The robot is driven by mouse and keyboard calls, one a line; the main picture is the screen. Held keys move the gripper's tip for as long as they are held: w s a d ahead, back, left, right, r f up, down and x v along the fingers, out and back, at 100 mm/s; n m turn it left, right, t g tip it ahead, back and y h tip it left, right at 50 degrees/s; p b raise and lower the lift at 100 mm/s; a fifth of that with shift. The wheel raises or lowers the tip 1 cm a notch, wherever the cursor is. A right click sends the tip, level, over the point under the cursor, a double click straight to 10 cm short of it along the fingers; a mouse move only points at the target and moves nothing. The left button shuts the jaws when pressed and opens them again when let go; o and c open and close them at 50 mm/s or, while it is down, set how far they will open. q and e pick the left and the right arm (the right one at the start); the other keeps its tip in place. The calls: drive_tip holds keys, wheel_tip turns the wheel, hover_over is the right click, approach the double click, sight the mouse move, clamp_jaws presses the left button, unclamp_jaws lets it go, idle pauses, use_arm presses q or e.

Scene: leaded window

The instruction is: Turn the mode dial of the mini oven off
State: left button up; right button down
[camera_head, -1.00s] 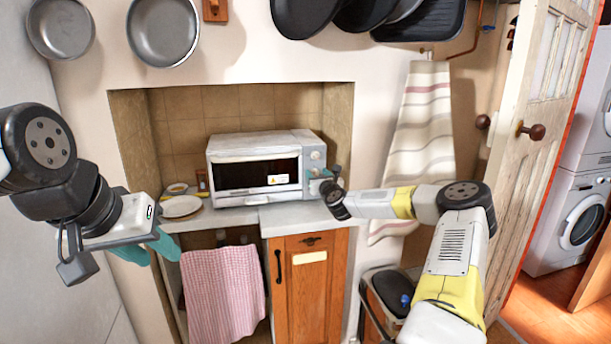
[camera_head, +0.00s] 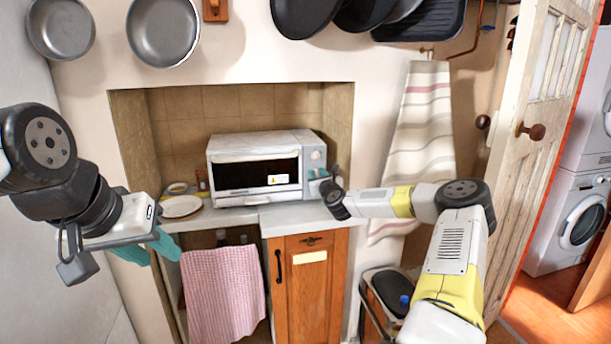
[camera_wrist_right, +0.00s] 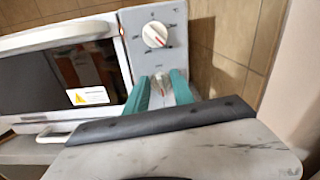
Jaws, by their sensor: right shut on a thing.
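The white mini oven (camera_head: 254,171) stands on the counter in the tiled alcove, its dark glass door closed. In the right wrist view its control panel has an upper white dial (camera_wrist_right: 155,34) and a lower dial (camera_wrist_right: 162,82). I cannot read which one is the mode dial. My right gripper (camera_wrist_right: 162,90) has its teal fingers on both sides of the lower dial, shut on it; the fingers partly cover it. In the head view my right gripper (camera_head: 321,174) is at the oven's right front. My left gripper (camera_head: 148,250) hangs empty at the left, fingers apart.
A plate (camera_head: 181,207) lies on the counter left of the oven. A checked towel (camera_head: 222,293) hangs below, beside a wooden cabinet (camera_head: 308,290). A striped cloth (camera_head: 418,150) hangs on the wall behind my right arm. Pans hang above.

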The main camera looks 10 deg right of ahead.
drive_tip(key=n, duration=0.4)
drive_tip(key=shift+a, duration=0.2)
drive_tip(key=n, duration=0.5)
drive_tip(key=shift+a+f, duration=0.1)
drive_tip(key=shift+a, duration=0.05)
drive_tip(key=shift+d+f+n, duration=0.1)
drive_tip(key=shift+f+n, duration=0.15)
drive_tip(key=shift+n, duration=4)
drive_tip(key=shift+d+f+n, duration=0.15)
drive_tip(key=shift+f+n, duration=0.15)
drive_tip(key=shift+n, duration=4)
drive_tip(key=shift+d+f+n, duration=0.1)
drive_tip(key=shift+f+n, duration=0.15)
drive_tip(key=shift+n, duration=4)
